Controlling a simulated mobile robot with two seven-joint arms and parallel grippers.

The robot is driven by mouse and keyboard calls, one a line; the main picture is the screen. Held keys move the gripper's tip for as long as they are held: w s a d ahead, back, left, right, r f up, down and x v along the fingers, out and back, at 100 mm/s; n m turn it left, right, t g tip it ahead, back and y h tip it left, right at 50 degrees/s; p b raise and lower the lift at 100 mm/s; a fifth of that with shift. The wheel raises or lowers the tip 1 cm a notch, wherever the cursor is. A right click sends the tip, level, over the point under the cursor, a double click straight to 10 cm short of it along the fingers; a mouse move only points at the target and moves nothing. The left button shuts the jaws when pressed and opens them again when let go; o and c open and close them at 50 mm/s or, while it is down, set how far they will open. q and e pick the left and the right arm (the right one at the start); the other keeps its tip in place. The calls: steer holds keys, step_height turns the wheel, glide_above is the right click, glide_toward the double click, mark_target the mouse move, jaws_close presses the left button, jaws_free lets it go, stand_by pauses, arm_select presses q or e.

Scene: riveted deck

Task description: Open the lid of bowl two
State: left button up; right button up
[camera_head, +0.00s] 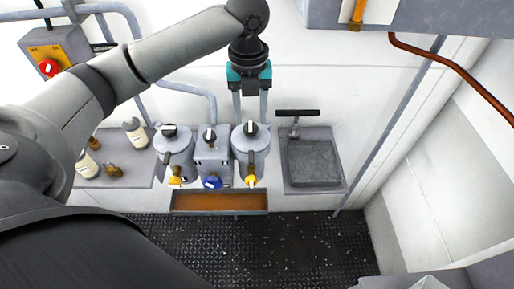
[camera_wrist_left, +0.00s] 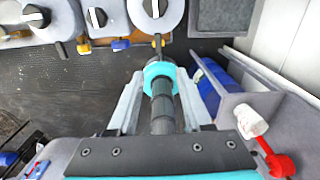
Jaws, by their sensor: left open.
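Two round grey bowls with dark lid knobs flank a square grey unit (camera_head: 212,160) in the head view. The left bowl (camera_head: 174,150) and right bowl (camera_head: 250,153) both have their lids on, with yellow taps in front. No label tells which is bowl two. My left gripper (camera_head: 251,112) is open, its fingers pointing down just behind and above the right bowl's lid knob (camera_head: 250,128). In the left wrist view the right bowl's lid (camera_wrist_left: 156,14) is at the top, beyond my open fingers (camera_wrist_left: 160,90). Contact with the lid cannot be told. My right gripper is not in view.
A brown drip tray (camera_head: 219,201) lies in front of the bowls. A grey sink (camera_head: 313,163) with a dark tap is at right. Bottles (camera_head: 134,131) stand at left. A control box with a red knob (camera_head: 49,68) and wall pipes are behind. The riveted floor (camera_head: 300,245) is clear.

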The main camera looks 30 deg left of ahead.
arm_select(q)
glide_toward(251, 158)
step_height(251, 158, down, 8)
stand_by(0.6)
jaws_close()
steer(key=shift+r, duration=0.1)
stand_by(1.2)
